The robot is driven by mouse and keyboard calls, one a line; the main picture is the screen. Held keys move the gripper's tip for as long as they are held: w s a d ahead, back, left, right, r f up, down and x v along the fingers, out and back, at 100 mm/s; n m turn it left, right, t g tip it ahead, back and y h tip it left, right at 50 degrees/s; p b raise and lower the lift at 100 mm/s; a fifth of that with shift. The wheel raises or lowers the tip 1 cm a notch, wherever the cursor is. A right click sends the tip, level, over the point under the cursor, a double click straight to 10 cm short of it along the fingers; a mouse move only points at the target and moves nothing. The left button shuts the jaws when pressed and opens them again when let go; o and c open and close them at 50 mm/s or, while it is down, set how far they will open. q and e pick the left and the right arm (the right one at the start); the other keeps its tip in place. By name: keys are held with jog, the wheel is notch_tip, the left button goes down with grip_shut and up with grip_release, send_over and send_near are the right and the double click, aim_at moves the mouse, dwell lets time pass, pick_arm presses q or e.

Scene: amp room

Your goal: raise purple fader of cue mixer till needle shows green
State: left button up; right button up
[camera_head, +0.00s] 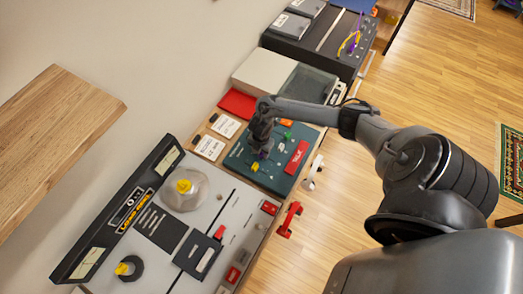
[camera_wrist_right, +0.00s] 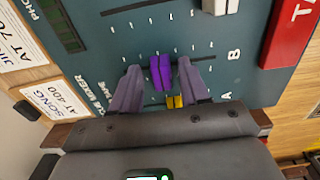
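The cue mixer (camera_head: 275,180) is a teal panel in the middle of the head view, and its lettered face (camera_wrist_right: 245,75) fills much of the right wrist view. The purple fader (camera_wrist_right: 161,72) stands between the two fingertips of my right gripper (camera_wrist_right: 160,80). The fingers are apart, one on each side of the fader, with narrow gaps showing. In the head view my right gripper (camera_head: 259,148) is low over the mixer and hides part of it. I cannot make out a needle in either view. My left gripper is not in view.
A yellow cap (camera_wrist_right: 175,101) sits close below the purple fader, and a white cap (camera_wrist_right: 220,6) is farther up. A red block (camera_head: 297,157) stands on the mixer's right side. A turntable deck (camera_head: 225,215) is nearer, and a wooden shelf (camera_head: 60,135) juts in at left.

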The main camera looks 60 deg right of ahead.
notch_tip(320, 180, up, 11)
jog(key=p, duration=0.2)
dwell(0.6)
jog(key=shift+f, duration=0.1)
jog(key=w+a+f+t, duration=0.1)
jog(key=a+f+t, duration=0.1)
jog(key=a, duration=0.9)
jog(key=s+a+r+m+t+y, duration=0.1)
jog(key=a+r+m+t, duration=0.15)
jog(key=a, duration=0.35)
jog(key=s+a+r+m+t, duration=0.1)
jog(key=a+r+m, duration=0.1)
jog(key=a+m, duration=0.35)
jog(key=s+d+r+m+g, duration=0.1)
jog(key=s+r+m+g, duration=0.1)
jog(key=s+r+m, duration=0.75)
notch_tip(320, 180, up, 14)
jog(key=s+n+p, duration=0.1)
jog(key=p, duration=1.5)
jog(key=shift+s+r+h, duration=0.25)
jog(key=shift+s+h, duration=0.05)
jog(key=shift+h, duration=0.1)
